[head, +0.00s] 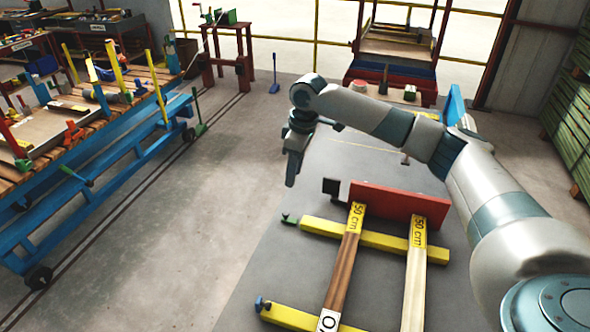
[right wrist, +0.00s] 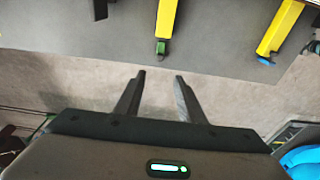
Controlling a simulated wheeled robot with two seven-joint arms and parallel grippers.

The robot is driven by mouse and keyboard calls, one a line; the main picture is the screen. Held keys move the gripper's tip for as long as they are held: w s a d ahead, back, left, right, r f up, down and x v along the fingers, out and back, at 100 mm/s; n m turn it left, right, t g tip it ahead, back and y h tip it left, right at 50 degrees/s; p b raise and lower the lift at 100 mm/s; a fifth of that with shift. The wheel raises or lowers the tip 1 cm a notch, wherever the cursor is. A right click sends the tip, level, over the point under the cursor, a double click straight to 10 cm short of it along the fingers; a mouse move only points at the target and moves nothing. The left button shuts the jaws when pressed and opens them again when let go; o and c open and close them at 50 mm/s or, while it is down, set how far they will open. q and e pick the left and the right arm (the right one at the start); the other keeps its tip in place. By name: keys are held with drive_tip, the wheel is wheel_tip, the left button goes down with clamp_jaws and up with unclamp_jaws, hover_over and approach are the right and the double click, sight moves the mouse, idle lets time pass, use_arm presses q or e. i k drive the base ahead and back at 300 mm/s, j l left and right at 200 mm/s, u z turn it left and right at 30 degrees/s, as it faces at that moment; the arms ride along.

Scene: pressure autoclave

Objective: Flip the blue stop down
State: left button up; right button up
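The blue stop (head: 262,304) is a small blue piece at the left end of the near yellow bar (head: 290,317) in the head view. In the right wrist view the blue stop (right wrist: 265,60) shows at the tip of the right yellow bar. I cannot tell surely whether it is up or down. My right gripper (head: 291,182) hangs pointing down, above the floor beyond the far yellow bar's left end, well apart from the blue stop. In the right wrist view its two fingers (right wrist: 160,76) are spread with nothing between them. My left gripper is not in view.
A green stop (head: 290,218) sits at the far yellow bar's (head: 370,241) left end. A red board (head: 400,205) and a black plate (head: 331,187) stand behind it. Two "50 cm" beams lie across the bars. A blue-framed workbench (head: 110,155) stands left; the floor between is clear.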

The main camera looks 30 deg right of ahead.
sight(259, 304)
drive_tip(key=k+j, duration=0.45)
drive_tip(key=k, duration=0.15)
drive_tip(key=k+j, duration=0.45)
drive_tip(key=k, duration=0.15)
drive_tip(key=k+j, duration=0.5)
drive_tip(key=k, duration=0.05)
